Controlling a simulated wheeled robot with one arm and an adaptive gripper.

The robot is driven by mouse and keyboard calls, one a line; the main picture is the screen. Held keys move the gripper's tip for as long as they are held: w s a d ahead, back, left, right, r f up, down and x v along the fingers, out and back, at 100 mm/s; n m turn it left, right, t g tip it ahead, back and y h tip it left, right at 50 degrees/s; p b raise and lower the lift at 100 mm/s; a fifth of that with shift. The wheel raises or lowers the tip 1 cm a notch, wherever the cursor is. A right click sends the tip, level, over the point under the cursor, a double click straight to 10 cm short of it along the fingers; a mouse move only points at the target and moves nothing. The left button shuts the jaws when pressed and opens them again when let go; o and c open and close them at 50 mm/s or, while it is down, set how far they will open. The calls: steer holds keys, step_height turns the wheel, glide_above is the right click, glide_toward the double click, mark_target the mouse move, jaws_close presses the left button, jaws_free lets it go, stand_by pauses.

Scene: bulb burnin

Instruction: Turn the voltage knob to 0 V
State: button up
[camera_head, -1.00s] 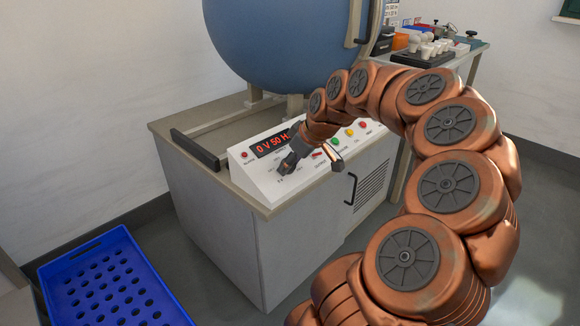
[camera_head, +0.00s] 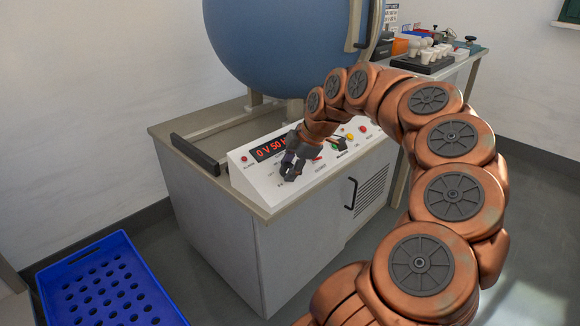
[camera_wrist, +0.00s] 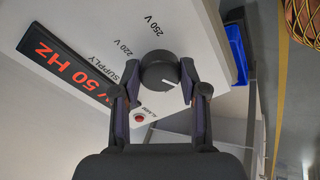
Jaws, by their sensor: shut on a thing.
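The voltage knob (camera_wrist: 158,69) is a round dark knob on the white sloped panel (camera_head: 262,187). Its white pointer line points down and to the right in the wrist view, away from the 220 V and 250 V labels. My gripper (camera_wrist: 160,81) has one finger on either side of the knob and is shut on it. In the head view my gripper (camera_head: 290,169) is at the panel's left part and mostly hides the knob. The red display (camera_head: 270,149) reads 0 V 50 Hz, partly covered by my gripper.
A red button (camera_wrist: 139,118) sits near the knob. Coloured buttons line the panel's right part. A large blue sphere (camera_head: 285,50) stands above the cabinet (camera_head: 215,220). A blue perforated crate (camera_head: 65,265) is at lower left. A side table at the back right holds white bulbs (camera_head: 432,53).

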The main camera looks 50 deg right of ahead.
steer(key=shift+n, duration=0.6)
steer(key=o, duration=1.1)
steer(key=shift+o, duration=0.2)
steer(key=a+v, duration=0.1)
steer(key=v, duration=1.1)
steer(key=shift+d, duration=0.45)
